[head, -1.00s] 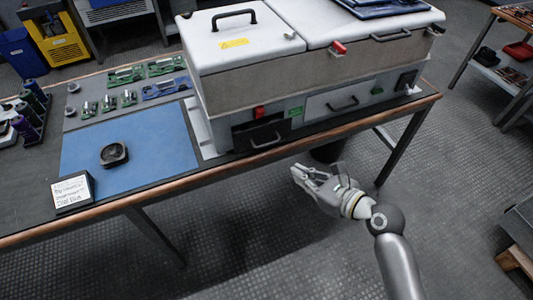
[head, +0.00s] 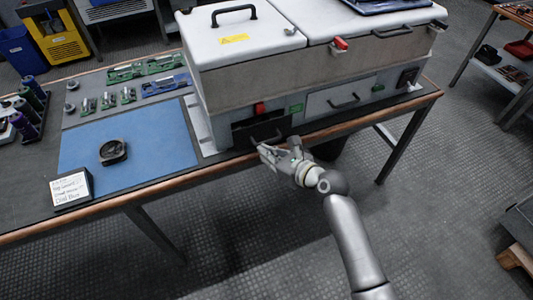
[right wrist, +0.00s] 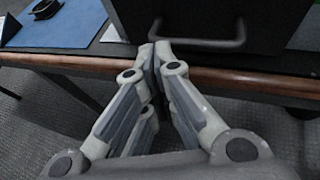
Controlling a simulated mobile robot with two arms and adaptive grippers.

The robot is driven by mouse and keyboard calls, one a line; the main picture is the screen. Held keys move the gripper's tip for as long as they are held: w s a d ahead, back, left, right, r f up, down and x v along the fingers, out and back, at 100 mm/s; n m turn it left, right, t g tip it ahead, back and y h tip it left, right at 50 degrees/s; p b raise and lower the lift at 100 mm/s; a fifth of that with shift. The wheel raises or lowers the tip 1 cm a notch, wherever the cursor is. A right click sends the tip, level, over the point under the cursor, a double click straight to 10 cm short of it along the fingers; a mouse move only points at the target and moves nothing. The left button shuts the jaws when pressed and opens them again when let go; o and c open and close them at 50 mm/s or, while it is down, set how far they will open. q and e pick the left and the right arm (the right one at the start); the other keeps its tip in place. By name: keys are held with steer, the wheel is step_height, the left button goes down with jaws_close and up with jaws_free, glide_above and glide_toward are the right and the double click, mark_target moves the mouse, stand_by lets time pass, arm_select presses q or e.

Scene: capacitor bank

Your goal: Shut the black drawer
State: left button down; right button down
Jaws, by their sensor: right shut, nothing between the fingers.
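The black drawer (head: 257,130) is low in the left front of the grey-and-white cabinet, with a dark bar handle. Its front seems to stand out towards the table edge; how far I cannot tell. In the right wrist view the black drawer (right wrist: 190,14) fills the top, with its handle (right wrist: 200,43) across the lower front. My right gripper (head: 264,149) is shut and empty, just in front of the drawer's lower part. In the right wrist view my gripper's fingertips (right wrist: 161,46) are by the handle's left end; contact is unclear. My left gripper is out of view.
The table's wooden front edge (right wrist: 245,82) runs just below the drawer. A white drawer (head: 340,97) is to the right. A blue mat (head: 130,145) with a dark round part (head: 113,152) and a small sign (head: 72,189) lie left.

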mark_target(261, 143)
steer(key=shift+w+a, duration=0.2)
steer(key=shift+w+a+p, duration=0.25)
steer(key=shift+w+a, duration=0.1)
steer(key=shift+w, duration=0.6)
steer(key=shift+w+a+p, duration=0.2)
steer(key=shift+w+a, duration=0.1)
steer(key=shift+w, duration=0.6)
steer(key=shift+r, duration=0.25)
